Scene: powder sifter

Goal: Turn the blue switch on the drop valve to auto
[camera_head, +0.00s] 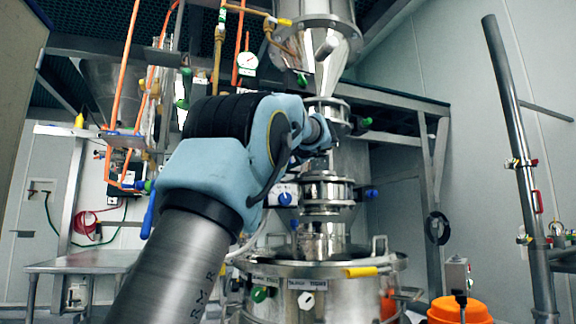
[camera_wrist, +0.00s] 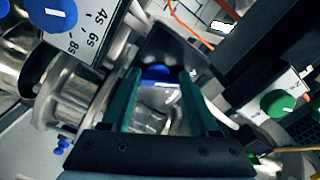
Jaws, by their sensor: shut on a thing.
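My gripper (camera_wrist: 160,73) shows in the wrist view as two long green fingers reaching forward. It is shut on a blue switch (camera_wrist: 158,74), which sits between the fingertips; its setting cannot be read because the fingers hide its sides. A second blue dial (camera_wrist: 48,12) on a white plate marked 4s, 6s, 8s is at the upper left of that view. In the head view, a blue dial on a white plate (camera_head: 285,196) sits on the steel valve stack (camera_head: 327,190), below my wrist. My arm hides the gripper tips there.
A green dial (camera_wrist: 279,103) on a white plate is at the right in the wrist view. In the head view, a wide steel vessel (camera_head: 330,272) stands below the stack and a steel hopper (camera_head: 310,40) above. A steel pole (camera_head: 515,140) and orange container (camera_head: 460,310) stand at right.

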